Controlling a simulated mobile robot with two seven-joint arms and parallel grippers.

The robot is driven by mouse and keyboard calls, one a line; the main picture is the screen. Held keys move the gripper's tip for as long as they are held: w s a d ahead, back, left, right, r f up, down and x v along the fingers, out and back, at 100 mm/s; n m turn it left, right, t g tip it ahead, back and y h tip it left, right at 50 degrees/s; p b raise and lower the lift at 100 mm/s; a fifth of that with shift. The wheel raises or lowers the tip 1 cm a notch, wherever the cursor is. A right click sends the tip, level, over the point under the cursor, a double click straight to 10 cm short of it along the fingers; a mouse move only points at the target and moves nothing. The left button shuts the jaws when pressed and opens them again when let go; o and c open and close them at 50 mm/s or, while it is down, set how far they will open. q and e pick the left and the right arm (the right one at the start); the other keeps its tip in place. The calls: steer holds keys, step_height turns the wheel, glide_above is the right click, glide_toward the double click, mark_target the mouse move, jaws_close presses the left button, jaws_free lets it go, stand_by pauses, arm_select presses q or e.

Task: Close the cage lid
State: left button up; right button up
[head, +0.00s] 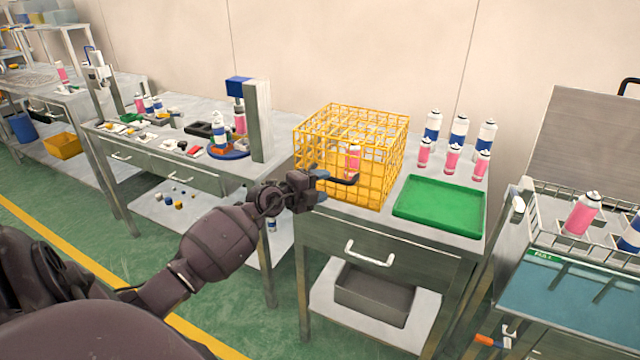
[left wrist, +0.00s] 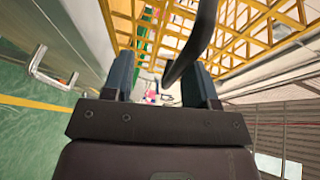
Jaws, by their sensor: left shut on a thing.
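The yellow wire cage (head: 352,150) stands on the middle bench, with a pink can (head: 353,162) showing through its mesh. A grid covers its top, but I cannot tell which panel is the lid or how far it is shut. A black bent handle (head: 346,181) sticks out at the cage's front. My left gripper (head: 317,184) is at the cage's front left, shut on this handle. In the left wrist view the handle (left wrist: 193,45) runs between the fingers of the gripper (left wrist: 162,78), with the yellow mesh (left wrist: 255,30) beyond. My right gripper is out of view.
A green tray (head: 440,205) lies right of the cage, with several cans (head: 453,155) behind it. A bench with a metal post (head: 258,120) stands left. A wire-railed station (head: 575,240) stands right. The drawer handle (head: 369,255) juts out below my gripper.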

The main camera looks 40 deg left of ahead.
arm_select(q)
steer(key=shift+s+d+f, duration=0.1)
steer(key=shift+d+f, duration=0.05)
steer(key=shift+f, duration=0.4)
steer(key=r+p+v, duration=0.1)
steer(key=p+v, duration=0.1)
steer(key=v, duration=0.8)
steer(key=shift+s+a+r, duration=0.15)
steer(key=shift+s+a, duration=0.05)
steer(key=shift+s, duration=0.1)
